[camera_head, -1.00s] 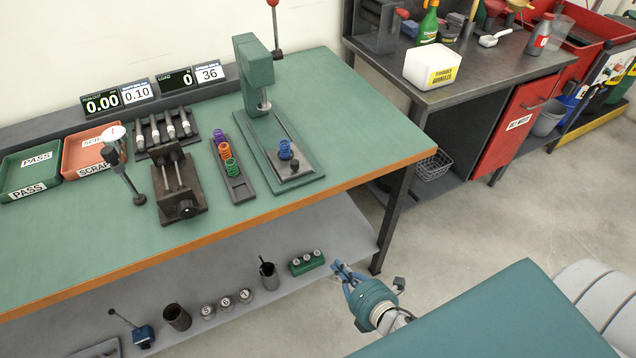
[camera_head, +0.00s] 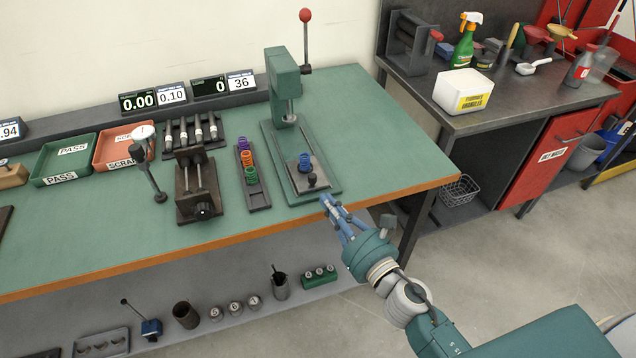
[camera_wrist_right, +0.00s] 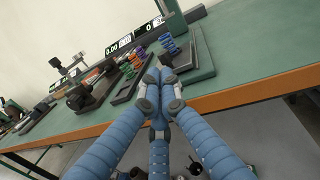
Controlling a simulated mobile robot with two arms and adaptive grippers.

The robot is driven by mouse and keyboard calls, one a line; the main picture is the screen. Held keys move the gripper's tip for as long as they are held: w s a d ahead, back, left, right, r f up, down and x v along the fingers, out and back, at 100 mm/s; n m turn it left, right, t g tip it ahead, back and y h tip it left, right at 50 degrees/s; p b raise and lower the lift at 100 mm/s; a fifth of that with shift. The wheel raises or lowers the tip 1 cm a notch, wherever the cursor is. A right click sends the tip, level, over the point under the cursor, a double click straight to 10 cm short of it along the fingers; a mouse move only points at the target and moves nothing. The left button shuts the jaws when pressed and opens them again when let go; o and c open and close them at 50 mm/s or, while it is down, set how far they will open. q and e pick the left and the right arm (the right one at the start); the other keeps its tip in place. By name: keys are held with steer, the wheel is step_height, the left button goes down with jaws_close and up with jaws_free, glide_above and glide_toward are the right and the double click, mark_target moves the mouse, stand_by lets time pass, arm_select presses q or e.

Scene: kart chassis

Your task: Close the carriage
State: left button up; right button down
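The carriage (camera_head: 322,174) is a dark flat plate at the front end of the green press base (camera_head: 280,160). It carries a blue spring (camera_head: 305,162) and a black knob (camera_head: 311,180) near its front edge. The spring stands in front of the press column (camera_head: 283,72), not under its ram. My right gripper (camera_head: 332,203) is just off the bench's front edge, close to the near end of the base, apart from the knob. Its blue fingers come together at the tips in the right wrist view (camera_wrist_right: 158,76), with nothing between them. There the blue spring (camera_wrist_right: 168,43) shows just beyond them.
A rack of coloured springs (camera_head: 250,175) and a dark vise-like fixture (camera_head: 197,185) stand left of the press. A lever with a red ball (camera_head: 305,15) rises behind it. The bench's orange front edge (camera_head: 400,192) lies by my arm. Bench top right of the press is clear.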

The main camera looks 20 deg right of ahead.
mark_target(315, 181)
steer(key=p+x, duration=0.1)
steer(key=x, duration=0.3)
steer(key=shift+w, duration=0.1)
steer(key=shift+w+a, duration=0.15)
steer(key=shift+w, duration=0.3)
steer(key=x, duration=0.3)
steer(key=d+x, duration=0.1)
steer(key=x, duration=0.1)
steer(key=shift+f, duration=0.1)
